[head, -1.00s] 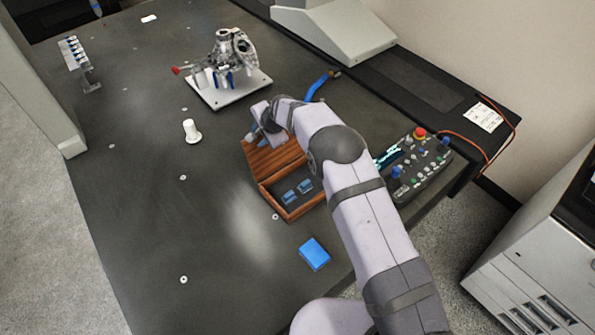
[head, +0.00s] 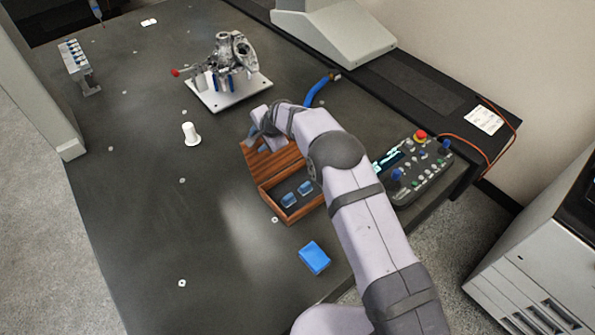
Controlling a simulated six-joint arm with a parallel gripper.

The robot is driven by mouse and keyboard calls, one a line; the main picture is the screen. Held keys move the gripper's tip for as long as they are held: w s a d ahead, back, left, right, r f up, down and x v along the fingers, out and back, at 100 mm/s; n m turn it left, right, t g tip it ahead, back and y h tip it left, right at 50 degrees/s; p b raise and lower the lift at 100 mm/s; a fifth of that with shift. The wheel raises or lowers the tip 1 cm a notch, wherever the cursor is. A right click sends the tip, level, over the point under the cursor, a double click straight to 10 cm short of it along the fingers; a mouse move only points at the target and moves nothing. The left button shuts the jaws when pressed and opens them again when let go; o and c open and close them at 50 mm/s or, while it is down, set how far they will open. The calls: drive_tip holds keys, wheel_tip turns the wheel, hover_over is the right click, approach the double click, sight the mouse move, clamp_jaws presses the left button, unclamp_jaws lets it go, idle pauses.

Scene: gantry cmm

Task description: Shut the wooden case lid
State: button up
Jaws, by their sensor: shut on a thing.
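The wooden case (head: 291,213) sits open on the dark table, with small blue-grey items (head: 297,194) in its dark-lined base. Its lid (head: 268,164) is raised at the back of the case, its striped inner face showing. My gripper (head: 256,138) is at the lid's upper edge and is shut on it. My wrist and forearm come in from the lower right and cover the right part of the lid and case. The fingertips are small and partly hidden.
A blue block (head: 314,257) lies in front of the case. A control pendant (head: 412,170) is to the right. A metal part on a white plate (head: 228,92) stands behind, with a blue tube (head: 316,92) nearby. A white peg (head: 191,133) stands left; the table's left front is clear.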

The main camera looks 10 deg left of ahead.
drive_tip(key=shift+s+d+f, duration=0.55)
drive_tip(key=shift+s+d, duration=0.1)
drive_tip(key=shift+s, duration=0.2)
drive_tip(key=shift+s+d+f, duration=0.1)
drive_tip(key=shift+d, duration=0.05)
drive_tip(key=shift+s+d+b, duration=2.1)
drive_tip(key=shift+d+b, duration=0.1)
drive_tip(key=shift+b, duration=0.25)
wheel_tip(320, 180, up, 10)
drive_tip(key=p, duration=0.8)
drive_tip(key=shift+r, duration=0.25)
drive_tip(key=shift+w, duration=0.1)
